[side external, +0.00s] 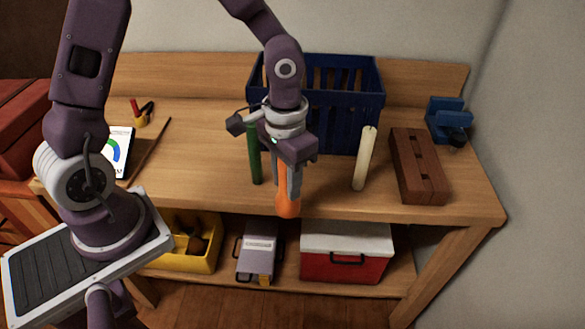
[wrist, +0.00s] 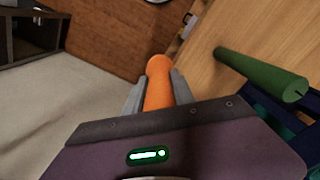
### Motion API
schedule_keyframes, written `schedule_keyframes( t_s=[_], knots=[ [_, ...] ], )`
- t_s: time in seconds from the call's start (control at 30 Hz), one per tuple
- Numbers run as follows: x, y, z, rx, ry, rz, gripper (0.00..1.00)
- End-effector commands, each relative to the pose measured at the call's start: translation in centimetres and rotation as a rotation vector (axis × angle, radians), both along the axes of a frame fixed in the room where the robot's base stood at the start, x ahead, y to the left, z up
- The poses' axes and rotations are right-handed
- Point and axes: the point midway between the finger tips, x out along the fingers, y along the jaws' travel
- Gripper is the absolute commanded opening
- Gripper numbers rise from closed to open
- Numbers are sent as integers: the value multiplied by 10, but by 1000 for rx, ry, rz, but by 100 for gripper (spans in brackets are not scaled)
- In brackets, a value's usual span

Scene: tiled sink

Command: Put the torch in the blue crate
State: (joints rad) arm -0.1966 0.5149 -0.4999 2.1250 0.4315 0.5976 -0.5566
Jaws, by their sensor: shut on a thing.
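The orange torch (side external: 288,208) is held upright between the fingers of my gripper (side external: 287,187), near the bench's front edge. In the wrist view, the torch (wrist: 158,72) sits between the two grey fingers of my gripper (wrist: 158,92), its rounded end sticking out past them. Its other end is hidden by the gripper. The blue crate (side external: 350,106) stands at the back of the bench, behind my gripper, which partly covers it. Part of the dark blue crate (wrist: 263,112) also shows at the wrist view's lower right.
A green cylinder (side external: 254,155) stands close left of my gripper, and a cream cylinder (side external: 363,160) stands to the right. Brown blocks (side external: 418,168) and a blue vise (side external: 448,120) are at the right. A tablet (side external: 119,150) and a thin stick (side external: 151,148) lie left.

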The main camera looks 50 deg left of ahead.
Motion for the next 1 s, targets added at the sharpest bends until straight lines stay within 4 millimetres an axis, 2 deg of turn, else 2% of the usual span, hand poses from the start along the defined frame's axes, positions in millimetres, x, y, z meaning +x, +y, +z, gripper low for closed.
schedule_keyframes(
  t_s=[0.03, 0.2, 0.3, 0.37, 0.6, 0.7, 0.93, 1.0],
  knots=[
    [12, 5, 1, -1, -2, 17, 0],
    [43, 21, 6, -1, -1, 49, 0],
    [51, 26, 14, 1, -3, 55, 0],
    [52, 27, 30, 2, -7, 56, 0],
    [52, 26, 117, 1, -8, 54, 0],
    [51, 26, 143, 1, -6, 53, 0],
    [51, 27, 189, -1, -4, 56, 0],
    [52, 43, 187, 0, 1, 81, 0]
  ],
)
